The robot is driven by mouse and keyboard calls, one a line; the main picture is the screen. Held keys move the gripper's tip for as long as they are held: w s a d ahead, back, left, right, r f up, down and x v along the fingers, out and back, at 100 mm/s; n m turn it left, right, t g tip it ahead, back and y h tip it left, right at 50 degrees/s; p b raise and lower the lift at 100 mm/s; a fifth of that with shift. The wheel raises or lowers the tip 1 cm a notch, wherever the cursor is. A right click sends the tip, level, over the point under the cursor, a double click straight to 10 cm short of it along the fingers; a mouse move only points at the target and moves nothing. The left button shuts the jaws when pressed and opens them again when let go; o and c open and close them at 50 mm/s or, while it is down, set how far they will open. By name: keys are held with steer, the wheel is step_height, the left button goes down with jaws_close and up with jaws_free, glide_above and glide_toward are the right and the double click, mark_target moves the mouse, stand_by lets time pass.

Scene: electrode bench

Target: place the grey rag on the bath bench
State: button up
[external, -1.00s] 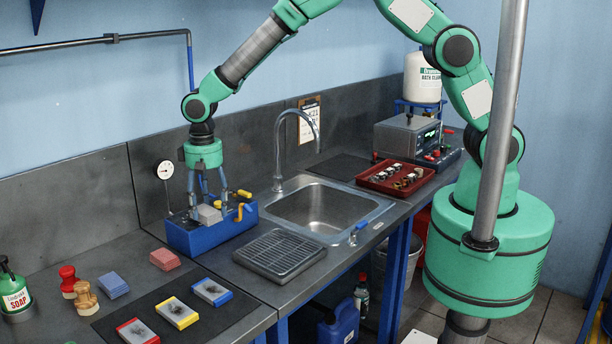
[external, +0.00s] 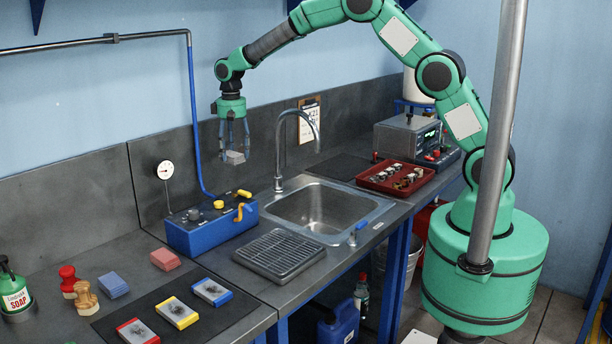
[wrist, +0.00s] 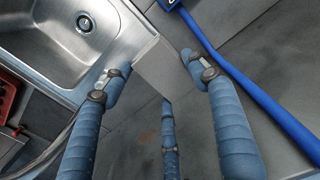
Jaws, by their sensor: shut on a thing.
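The grey rag (external: 235,157) is a small pale grey block-like piece held in the air by my gripper (external: 236,146). It hangs above and behind the blue box, left of the tap, and touches no surface that I can see. In the wrist view the rag (wrist: 159,67) sits between the blue fingers of my gripper (wrist: 163,82), which are closed around it. The grey bench (external: 388,210) carries the sink and runs on to the back right. Which part of it is the bath bench, I cannot tell.
A blue box (external: 205,237) with knobs stands below the gripper. The sink (external: 328,208), tap (external: 281,150), drain rack (external: 279,254), red tray (external: 390,182) and instrument box (external: 407,139) follow to the right. Sponges and a soap bottle (external: 14,292) are at left.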

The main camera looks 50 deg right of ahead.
steer(key=w+d+r+b, duration=0.1)
steer(key=w+d, duration=0.1)
steer(key=d, duration=0.7)
steer(key=w+d+r+b, duration=0.1)
steer(key=w+d, duration=0.1)
steer(key=d, duration=0.7)
steer(key=shift+w+r+b, duration=0.3)
steer(key=shift+r, duration=0.1)
